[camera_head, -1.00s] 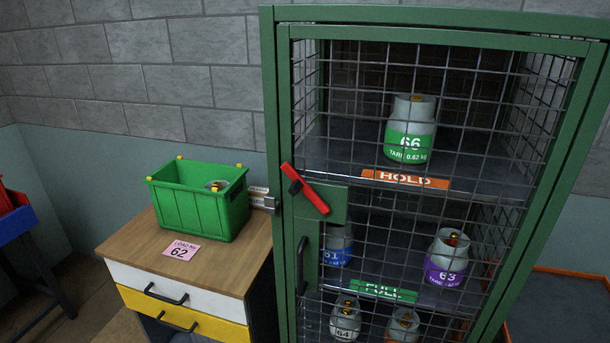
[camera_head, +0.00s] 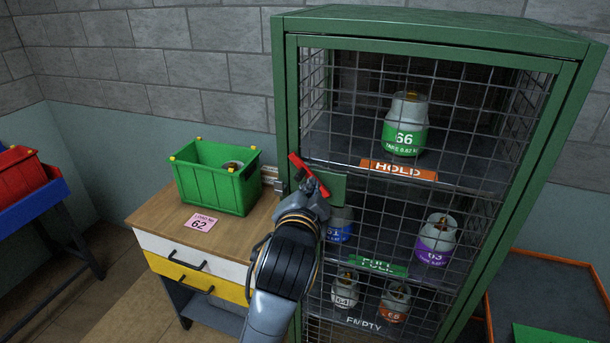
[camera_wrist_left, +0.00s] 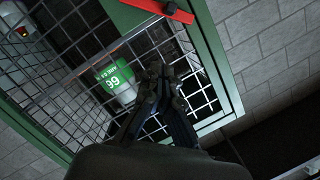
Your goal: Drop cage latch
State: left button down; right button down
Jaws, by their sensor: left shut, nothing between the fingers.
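The cage (camera_head: 291,120) is a green metal frame with a wire-mesh door that looks shut. Its latch (camera_head: 302,168) is a red bar on the door's left edge, slanting from upper left to lower right. The latch also shows at the top of the left wrist view (camera_wrist_left: 170,12). My left gripper (camera_head: 318,187) is at the latch's lower end and hides part of it; I cannot tell whether they touch. In the left wrist view its fingers (camera_wrist_left: 160,75) are together and empty, in front of the mesh and apart from the red bar. My right gripper is out of view.
Gas cylinders stand on the cage shelves, including number 66 (camera_head: 405,125) and a purple-banded one (camera_head: 437,240). A wooden-topped cabinet (camera_head: 160,218) left of the cage bears a green crate (camera_head: 215,190). A red bin (camera_head: 20,172) stands at far left.

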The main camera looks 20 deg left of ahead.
aim_at(305, 176)
pick_arm(q)
jog(key=shift+w, duration=0.1)
jog(key=w+a+f+p, duration=0.1)
jog(key=w+p, duration=0.1)
jog(key=w, duration=0.1)
jog(key=w+a+f+p, duration=0.2)
jog(key=w, duration=0.1)
jog(key=w+a+f+p, duration=0.1)
jog(key=w, duration=0.2)
jog(key=shift+w+a+f+p, duration=0.15)
jog(key=shift+w+a+p, duration=0.05)
jog(key=shift+p, duration=0.2)
jog(key=shift+w+f, duration=0.1)
jog(key=shift+d, duration=0.1)
jog(key=shift+w, duration=0.15)
